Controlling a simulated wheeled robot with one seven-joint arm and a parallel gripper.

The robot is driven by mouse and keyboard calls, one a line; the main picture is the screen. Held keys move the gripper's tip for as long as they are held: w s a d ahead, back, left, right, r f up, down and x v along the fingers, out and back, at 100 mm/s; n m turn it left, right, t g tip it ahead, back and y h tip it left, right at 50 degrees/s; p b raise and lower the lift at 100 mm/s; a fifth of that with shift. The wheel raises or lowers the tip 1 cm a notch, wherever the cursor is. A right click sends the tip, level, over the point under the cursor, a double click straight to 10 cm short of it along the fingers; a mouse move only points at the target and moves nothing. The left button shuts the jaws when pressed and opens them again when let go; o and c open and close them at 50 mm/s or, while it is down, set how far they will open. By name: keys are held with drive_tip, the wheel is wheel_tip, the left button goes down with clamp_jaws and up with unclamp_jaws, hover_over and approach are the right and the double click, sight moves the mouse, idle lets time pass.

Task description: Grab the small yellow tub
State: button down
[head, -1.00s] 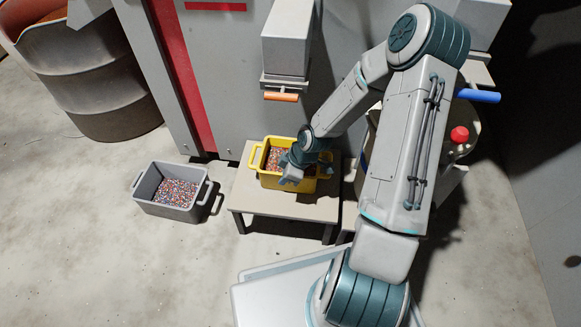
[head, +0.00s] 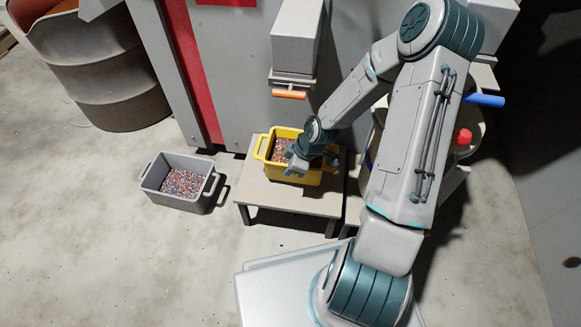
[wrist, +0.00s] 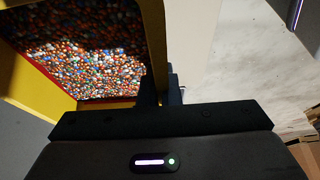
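The small yellow tub (head: 309,177), filled with multicoloured granules, is at the low table below the machine's outlet. My gripper (head: 293,160) reaches down at the tub's near side, and the arm covers part of its right end. In the wrist view, the tub's yellow wall (wrist: 38,88) and the granules fill the upper left. My gripper's dark fingers (wrist: 161,90) stand close together on both sides of the tub's rim and look shut on it. The tub looks level; I cannot tell whether its base touches the table.
The low table (head: 290,200) has bare top in front of the tub. A grey tub (head: 181,204) with similar granules stands on the floor to the left. An orange-handled outlet (head: 289,94) hangs above. A drum (head: 113,75) stands at the back left.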

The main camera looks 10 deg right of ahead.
wheel_tip(320, 180, up, 5)
drive_tip(key=p, duration=0.2)
drive_tip(key=shift+r+p, duration=0.2)
drive_tip(key=shift+p, duration=0.15)
drive_tip(key=s+a+p, duration=0.3)
drive_tip(key=s+p, duration=0.4)
drive_tip(key=s, duration=0.2)
drive_tip(key=s+a+p, duration=0.4)
drive_tip(key=s+p, duration=0.4)
drive_tip(key=s, duration=0.1)
drive_tip(key=shift+a, duration=0.2)
